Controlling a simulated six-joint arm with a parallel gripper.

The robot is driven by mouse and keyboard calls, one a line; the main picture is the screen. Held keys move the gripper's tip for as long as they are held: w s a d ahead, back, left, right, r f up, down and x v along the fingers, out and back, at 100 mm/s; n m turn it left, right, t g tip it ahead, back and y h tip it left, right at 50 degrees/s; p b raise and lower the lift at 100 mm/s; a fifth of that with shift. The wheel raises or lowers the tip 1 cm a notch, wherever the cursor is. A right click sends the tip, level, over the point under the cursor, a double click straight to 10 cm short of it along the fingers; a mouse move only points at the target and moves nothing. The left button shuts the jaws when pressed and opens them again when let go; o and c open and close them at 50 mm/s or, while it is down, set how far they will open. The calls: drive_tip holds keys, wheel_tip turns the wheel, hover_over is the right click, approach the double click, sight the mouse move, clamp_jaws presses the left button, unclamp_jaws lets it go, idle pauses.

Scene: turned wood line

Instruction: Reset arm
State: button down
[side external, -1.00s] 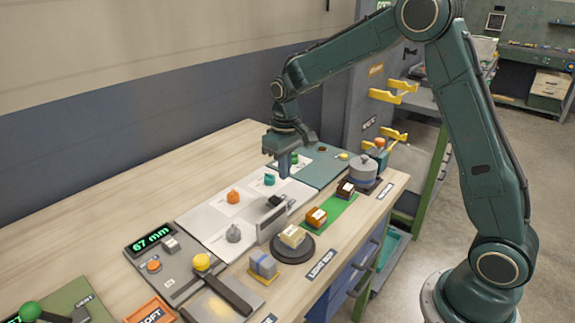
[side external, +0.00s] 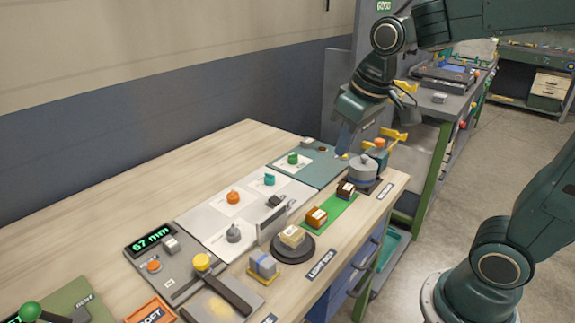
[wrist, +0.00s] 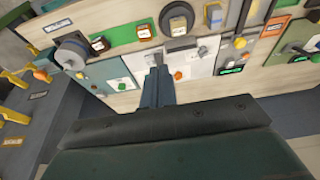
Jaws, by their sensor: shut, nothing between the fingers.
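My gripper (side external: 347,137) hangs in the air above the far right part of the wooden bench (side external: 150,180), near the green panel (side external: 318,172). Its fingers are together with nothing between them. In the wrist view the shut fingers (wrist: 157,85) point over the white panel (wrist: 208,62).
A row of blocks stands along the front edge, with a round grey device (side external: 363,170) at its far end. A display reading 67 mm (side external: 150,238) is at the left. Yellow hooks (side external: 393,134) stick out behind my gripper. The bench's back left is clear.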

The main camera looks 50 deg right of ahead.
drive_tip(key=s+a+t, duration=0.1)
drive_tip(key=s+t, duration=0.1)
drive_tip(key=s, duration=1)
drive_tip(key=shift+f, duration=0.15)
idle(0.7)
